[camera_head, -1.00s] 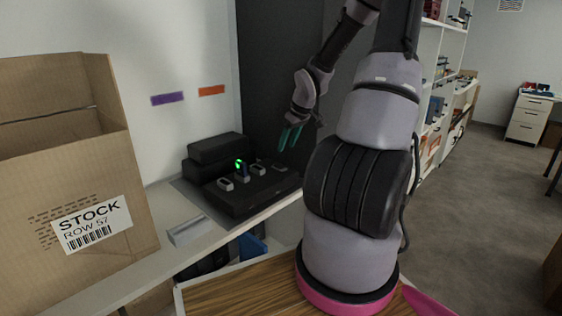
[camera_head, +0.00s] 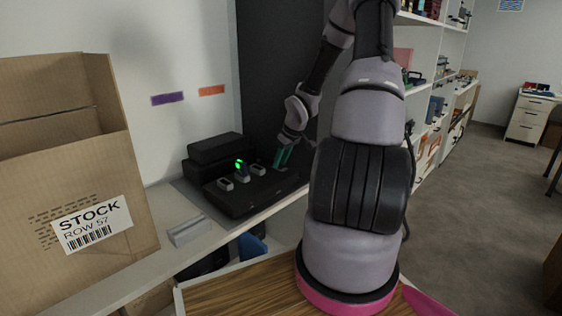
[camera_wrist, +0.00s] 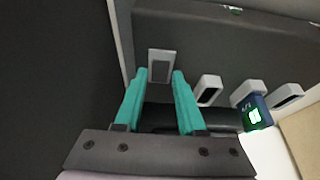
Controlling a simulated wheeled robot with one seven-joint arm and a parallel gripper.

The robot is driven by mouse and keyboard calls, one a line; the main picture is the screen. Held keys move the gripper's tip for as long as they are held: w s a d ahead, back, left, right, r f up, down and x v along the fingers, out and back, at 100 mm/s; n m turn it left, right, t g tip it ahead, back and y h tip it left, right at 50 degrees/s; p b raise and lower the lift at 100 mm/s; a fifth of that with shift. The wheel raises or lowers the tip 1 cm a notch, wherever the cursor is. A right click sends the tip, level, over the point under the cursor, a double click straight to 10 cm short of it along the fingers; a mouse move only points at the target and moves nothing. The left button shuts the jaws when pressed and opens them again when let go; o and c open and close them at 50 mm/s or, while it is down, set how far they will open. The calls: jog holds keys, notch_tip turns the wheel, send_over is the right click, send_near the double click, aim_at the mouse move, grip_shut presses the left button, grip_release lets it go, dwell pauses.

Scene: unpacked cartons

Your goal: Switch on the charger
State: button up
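The charger (camera_head: 236,207) is a low black block on the shelf. Several light grey bays stand in a row on its top. A dark battery (camera_wrist: 256,113) with a green light sits in one bay; the green light also shows in the head view (camera_head: 240,164). A grey rectangular piece like a rocker switch (camera_wrist: 162,65) lies at the end of the row; its on or off position cannot be told. My gripper (camera_head: 283,158) is over the charger's right end. Its teal fingers are apart and empty, with the switch-like piece showing between and just beyond their tips.
A black box (camera_head: 215,147) stands behind the charger. A dark panel (camera_head: 272,75) rises close behind my gripper. A large cardboard carton (camera_head: 65,190) stands at the left, and a small grey block (camera_head: 187,231) lies on the shelf (camera_head: 130,277) between them.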

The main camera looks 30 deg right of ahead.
grip_shut()
jog(key=shift+w, duration=0.1)
jog(key=shift+w+a+g+h, duration=0.1)
jog(key=shift+w+g+h, duration=0.15)
jog(key=shift+g, duration=0.55)
jog(key=shift+g+h, duration=0.25)
jog(key=shift+g, duration=0.35)
jog(key=shift+o, duration=2.4)
grip_release()
jog(key=shift+r, duration=0.15)
